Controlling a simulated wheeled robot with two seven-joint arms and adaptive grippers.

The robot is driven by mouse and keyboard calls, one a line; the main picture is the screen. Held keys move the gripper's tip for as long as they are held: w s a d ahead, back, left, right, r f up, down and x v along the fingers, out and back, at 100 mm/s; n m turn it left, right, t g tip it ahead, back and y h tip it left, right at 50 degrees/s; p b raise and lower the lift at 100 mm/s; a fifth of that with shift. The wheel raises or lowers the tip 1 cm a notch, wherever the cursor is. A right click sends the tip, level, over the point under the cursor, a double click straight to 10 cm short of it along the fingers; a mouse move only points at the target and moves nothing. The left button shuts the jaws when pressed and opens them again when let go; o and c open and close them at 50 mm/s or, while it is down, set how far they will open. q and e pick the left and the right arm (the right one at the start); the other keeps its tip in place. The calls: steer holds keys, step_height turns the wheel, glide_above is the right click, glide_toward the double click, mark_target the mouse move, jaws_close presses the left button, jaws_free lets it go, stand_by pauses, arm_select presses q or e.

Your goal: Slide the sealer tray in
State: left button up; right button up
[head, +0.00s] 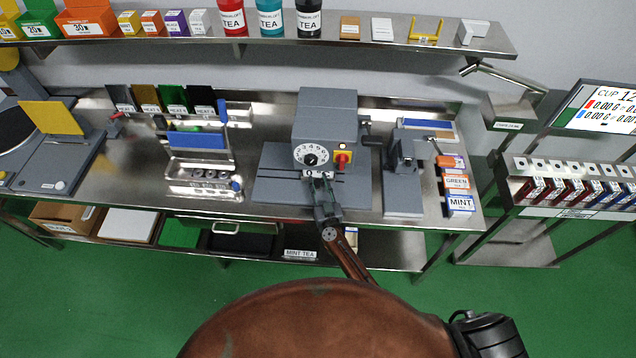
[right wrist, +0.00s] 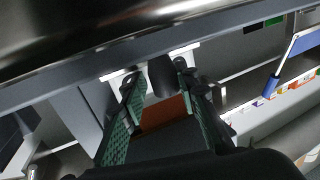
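The sealer (head: 325,115) is a grey machine with a dial and a red and yellow switch, standing at the middle of the steel bench. Its tray is hard to tell apart at the front, where my right gripper (head: 322,188) covers part of it. In the right wrist view the two green-padded fingers of my right gripper (right wrist: 157,82) are apart, on either side of a dark knob-like handle (right wrist: 162,75) in front of a pale plate. Small gaps seem to show between fingers and handle; contact is not clear. My left gripper is not in view.
A rack with a blue bar (head: 198,140) stands left of the sealer. A grey press (head: 404,170) and labelled boxes (head: 458,190) stand to its right. A shelf (head: 400,42) runs above. Green floor lies in front of the bench.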

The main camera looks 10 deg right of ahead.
steer(key=shift+s+a+f, duration=0.1)
steer(key=shift+s+a, duration=0.05)
steer(key=shift+s, duration=0.3)
steer(key=s, duration=1)
steer(key=shift+d, duration=0.3)
steer(key=shift+s, duration=0.55)
